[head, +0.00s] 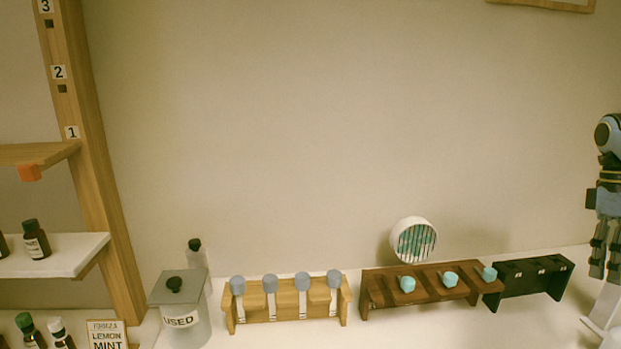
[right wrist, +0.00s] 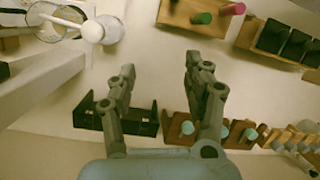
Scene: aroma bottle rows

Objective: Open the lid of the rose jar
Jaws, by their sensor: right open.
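No jar with a readable rose label shows in either view. My right gripper (head: 605,262) hangs at the right edge of the head view, fingers down. In its wrist view the gripper (right wrist: 157,68) is open and empty, with bare table between its fingers. My left gripper is not in view.
A black rack (head: 533,276), a brown rack (head: 377,298) with teal-capped items and a light wooden rack (head: 240,320) with grey-capped items stand along the wall. Shelves (head: 70,255) with bottles are at the left.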

